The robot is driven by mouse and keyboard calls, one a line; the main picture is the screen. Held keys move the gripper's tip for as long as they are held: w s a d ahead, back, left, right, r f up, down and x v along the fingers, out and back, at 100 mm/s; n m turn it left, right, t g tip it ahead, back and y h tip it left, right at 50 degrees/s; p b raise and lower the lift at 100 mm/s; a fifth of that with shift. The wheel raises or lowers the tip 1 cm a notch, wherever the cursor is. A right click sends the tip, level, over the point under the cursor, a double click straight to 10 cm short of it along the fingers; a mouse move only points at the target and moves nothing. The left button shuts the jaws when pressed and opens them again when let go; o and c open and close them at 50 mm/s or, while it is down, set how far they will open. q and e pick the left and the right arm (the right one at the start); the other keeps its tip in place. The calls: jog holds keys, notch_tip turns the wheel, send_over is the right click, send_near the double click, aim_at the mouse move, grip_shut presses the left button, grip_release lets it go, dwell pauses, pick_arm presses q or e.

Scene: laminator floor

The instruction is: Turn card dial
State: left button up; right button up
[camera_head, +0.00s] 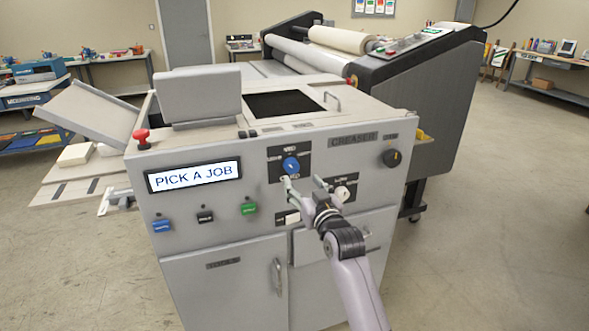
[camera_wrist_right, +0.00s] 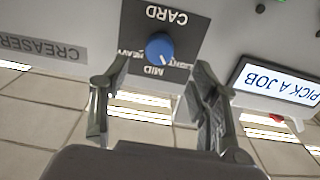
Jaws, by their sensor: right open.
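The card dial is a blue knob (camera_head: 291,164) on a dark plate on the front of the grey creaser machine (camera_head: 220,240). In the right wrist view the blue dial (camera_wrist_right: 159,47) shows under the label CARD, upside down, with marks HEAVY, MID and a partly readable third one. My right gripper (camera_head: 304,182) is open just in front of and below the dial. In the wrist view its two fingers (camera_wrist_right: 150,95) stand apart on either side below the dial, with nothing between them. My left gripper is not in view.
A display (camera_head: 194,176) reads PICK A JOB. Blue, black and green buttons (camera_head: 205,216) sit below it. A white knob (camera_head: 342,193) is close to my right gripper's right finger. A black knob (camera_head: 392,158) and a red stop button (camera_head: 141,137) are further off.

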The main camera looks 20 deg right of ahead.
aim_at(293, 170)
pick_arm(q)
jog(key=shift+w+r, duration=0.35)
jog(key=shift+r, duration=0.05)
pick_arm(e)
jog(key=w, duration=0.8)
jog(key=shift+a, duration=0.1)
jog(key=c, duration=1.1)
pick_arm(q)
jog(key=shift+p, duration=0.3)
pick_arm(e)
jog(key=shift+c, duration=0.2)
